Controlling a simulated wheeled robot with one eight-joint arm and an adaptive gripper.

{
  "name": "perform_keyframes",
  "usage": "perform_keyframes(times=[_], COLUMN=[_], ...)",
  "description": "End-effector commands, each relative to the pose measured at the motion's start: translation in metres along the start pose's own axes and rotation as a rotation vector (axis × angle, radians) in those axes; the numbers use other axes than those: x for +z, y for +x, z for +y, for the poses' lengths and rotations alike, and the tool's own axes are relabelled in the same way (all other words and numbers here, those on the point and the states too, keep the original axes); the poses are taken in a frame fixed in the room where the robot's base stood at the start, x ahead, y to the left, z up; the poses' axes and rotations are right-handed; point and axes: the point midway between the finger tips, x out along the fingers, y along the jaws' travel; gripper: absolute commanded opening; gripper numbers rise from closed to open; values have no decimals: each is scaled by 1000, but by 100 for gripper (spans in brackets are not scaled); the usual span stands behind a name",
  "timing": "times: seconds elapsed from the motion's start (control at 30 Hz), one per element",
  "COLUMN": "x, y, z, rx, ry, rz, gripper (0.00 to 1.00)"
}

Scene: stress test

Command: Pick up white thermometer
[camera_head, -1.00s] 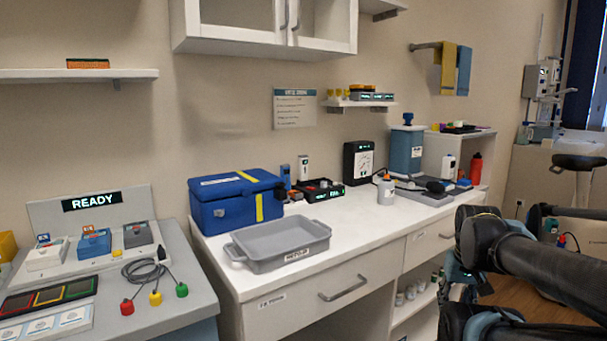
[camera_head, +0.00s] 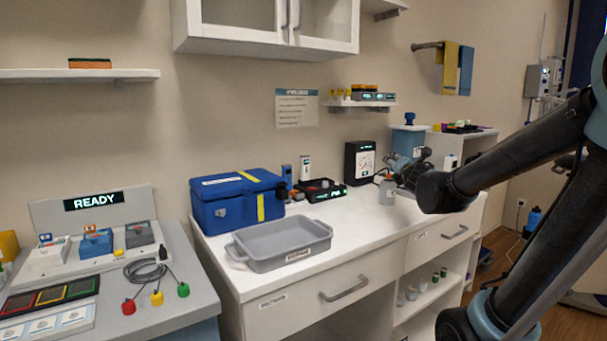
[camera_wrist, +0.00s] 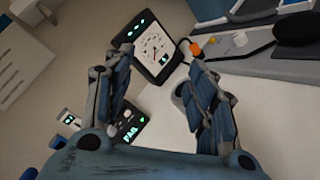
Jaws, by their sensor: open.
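A slim white device with a small dark display, which looks like the white thermometer (camera_head: 304,167), stands upright at the back of the white counter. It stands beside a similar blue device (camera_head: 287,173) and behind a black tray. In the wrist view the white device (camera_wrist: 68,118) shows small at the lower left, outside my fingers. My gripper (camera_head: 398,168) is over the counter, right of the white device and clearly apart from it. In the wrist view my gripper (camera_wrist: 156,55) is open and empty, its fingers spread before a black dial unit.
The black dial unit (camera_head: 360,162) and a grey-white bottle (camera_head: 387,191) are close to my gripper. The black tray (camera_head: 322,190), blue box (camera_head: 236,199) and grey tray (camera_head: 280,244) stand to the left. The counter's front middle is clear. A wall shelf (camera_head: 358,103) hangs above.

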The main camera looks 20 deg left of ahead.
Motion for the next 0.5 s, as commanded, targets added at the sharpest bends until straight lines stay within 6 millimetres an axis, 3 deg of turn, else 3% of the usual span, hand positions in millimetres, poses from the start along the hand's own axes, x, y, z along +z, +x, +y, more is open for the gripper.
perform_keyframes(times=[0.03, 0.1, 0.2, 0.33, 0.5], x=[-18, -42, -90, -136, -166], y=[12, 22, 27, 26, 24], z=[25, 56, 92, 118, 131], rx=[84, 201, 349, 500, 599], ry=[-124, -290, -515, -729, -864], rz=[40, 74, 144, 187, 213], gripper=[52, 52, 52, 52, 52])
